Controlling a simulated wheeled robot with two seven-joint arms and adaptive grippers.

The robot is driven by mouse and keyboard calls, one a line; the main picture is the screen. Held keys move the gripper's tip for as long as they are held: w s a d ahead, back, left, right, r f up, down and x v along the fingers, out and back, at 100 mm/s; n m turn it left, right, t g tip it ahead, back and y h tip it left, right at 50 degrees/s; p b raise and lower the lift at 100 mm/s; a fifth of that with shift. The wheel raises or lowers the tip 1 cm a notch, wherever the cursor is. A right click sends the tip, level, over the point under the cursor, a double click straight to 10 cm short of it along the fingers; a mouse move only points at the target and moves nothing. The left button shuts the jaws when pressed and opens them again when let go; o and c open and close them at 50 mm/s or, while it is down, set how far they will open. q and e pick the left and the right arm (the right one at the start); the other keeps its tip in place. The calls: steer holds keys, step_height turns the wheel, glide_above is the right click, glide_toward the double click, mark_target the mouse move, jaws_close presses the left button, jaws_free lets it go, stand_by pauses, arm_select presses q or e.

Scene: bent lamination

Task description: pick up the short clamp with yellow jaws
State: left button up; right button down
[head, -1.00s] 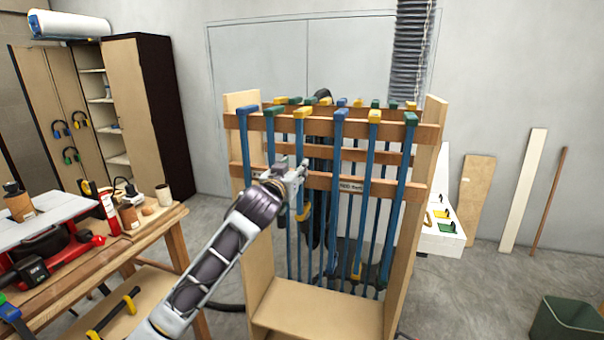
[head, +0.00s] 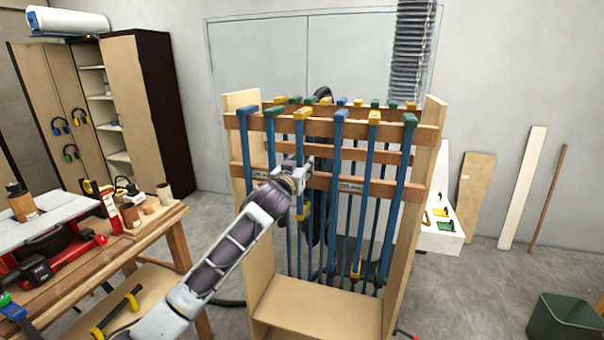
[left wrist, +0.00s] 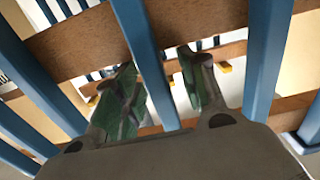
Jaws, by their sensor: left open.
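A short clamp with yellow jaws (head: 303,113) hangs in the wooden rack, its blue bar upright. Its lower yellow jaw (head: 302,213) shows just below my left gripper. My left gripper (head: 304,172) is at this bar, level with the rack's lower front rail. In the left wrist view, the open fingers (left wrist: 158,75) with green pads stand either side of a blue bar (left wrist: 147,55). Whether a pad touches the bar I cannot tell. A longer clamp with yellow jaws (head: 374,117) hangs further right. My right gripper is not in view.
The rack's front rails (head: 340,185) cross close to the gripper. Blue-jawed clamps (head: 249,113) (head: 340,114) hang on both sides. A workbench (head: 150,232) with tools stands left. A white tray (head: 436,242) is behind right. The floor at right is mostly clear.

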mark_target(299, 156)
arm_select(q)
steer(key=shift+c, duration=0.5)
jaws_close()
steer(key=shift+r, duration=0.1)
steer(key=shift+r, duration=0.15)
steer(key=shift+r+b, duration=0.45)
steer(key=shift+r, duration=1.1)
steer(key=b+v, duration=0.3)
steer(key=v, duration=1.5)
steer(key=shift+r, duration=0.2)
